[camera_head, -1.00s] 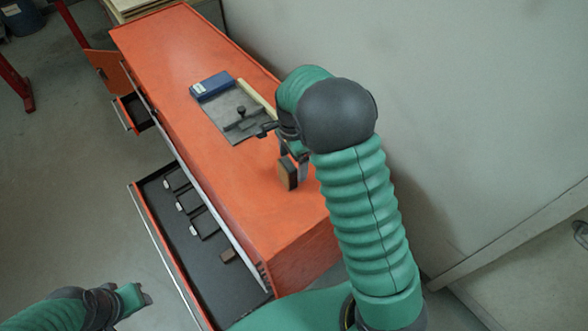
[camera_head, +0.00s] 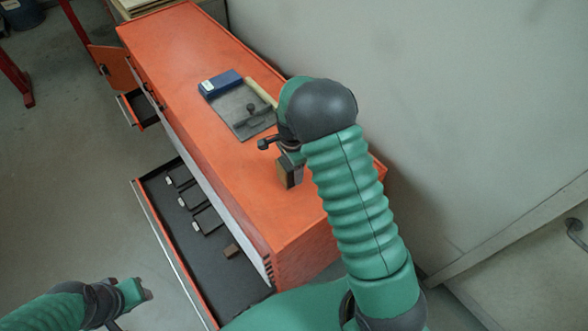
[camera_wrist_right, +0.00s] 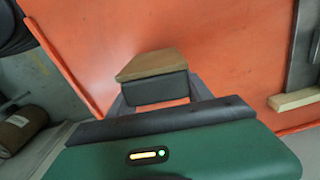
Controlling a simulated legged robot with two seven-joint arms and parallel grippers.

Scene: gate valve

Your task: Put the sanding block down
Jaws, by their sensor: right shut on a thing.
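The sanding block (camera_head: 283,173), tan on one face and dark on the other, is held in my right gripper (camera_head: 291,170) over the near end of the orange cabinet top (camera_head: 235,195). In the right wrist view the block (camera_wrist_right: 152,66) sits between the two grey fingers, against the orange surface. Whether its underside touches the top, I cannot tell. My right arm hides part of the gripper. My left gripper (camera_head: 146,292) is at the lower left, away from the cabinet; its jaw opening is unclear.
A grey tray (camera_head: 236,115) with a blue box (camera_head: 221,83), a dark-knobbed tool (camera_head: 254,121) and a wooden strip (camera_head: 261,92) lies behind the block. An open drawer (camera_head: 225,278) juts out left, holding several dark boxes and a small brown block (camera_head: 233,251). A wall stands right.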

